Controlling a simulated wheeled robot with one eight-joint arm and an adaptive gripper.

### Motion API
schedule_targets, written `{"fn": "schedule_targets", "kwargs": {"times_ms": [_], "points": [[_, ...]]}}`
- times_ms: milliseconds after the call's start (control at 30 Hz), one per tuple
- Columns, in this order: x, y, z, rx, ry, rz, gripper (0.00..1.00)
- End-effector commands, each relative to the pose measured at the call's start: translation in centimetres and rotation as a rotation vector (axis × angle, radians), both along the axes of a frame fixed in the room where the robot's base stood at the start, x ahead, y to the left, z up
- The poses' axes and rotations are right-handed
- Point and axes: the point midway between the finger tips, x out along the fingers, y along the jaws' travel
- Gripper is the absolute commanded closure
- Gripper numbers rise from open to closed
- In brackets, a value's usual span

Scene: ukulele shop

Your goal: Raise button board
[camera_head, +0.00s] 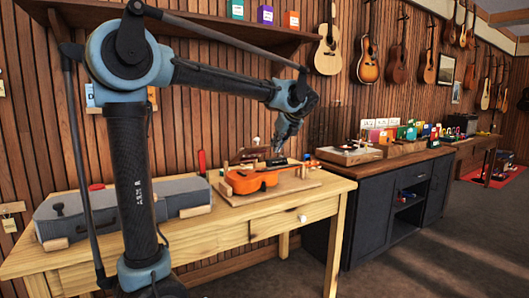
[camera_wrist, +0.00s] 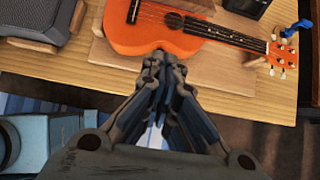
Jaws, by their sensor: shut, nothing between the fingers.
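I cannot pick out a button board with certainty.
A long grey case (camera_head: 115,212) lies at the bench's left, partly behind my arm. A blue tuner-like piece (camera_wrist: 298,27) is by the ukulele's headstock. A dark cabinet (camera_head: 375,205) with small colourful goods stands to the right. Guitars hang on the wall.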

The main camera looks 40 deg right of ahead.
Motion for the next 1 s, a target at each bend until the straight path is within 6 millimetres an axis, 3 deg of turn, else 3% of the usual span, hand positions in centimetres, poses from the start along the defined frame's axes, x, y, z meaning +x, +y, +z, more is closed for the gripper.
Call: {"fn": "schedule_targets", "kwargs": {"times_ms": [167,767,1000], "points": [[0.7,-0.2,-0.9,0.003,-0.006,-0.008,1.00],[6.3,-1.5,-7.7,0.002,-0.004,-0.005,1.00],[7.5,-1.8,-5.3,0.002,-0.003,-0.006,1.00]]}}
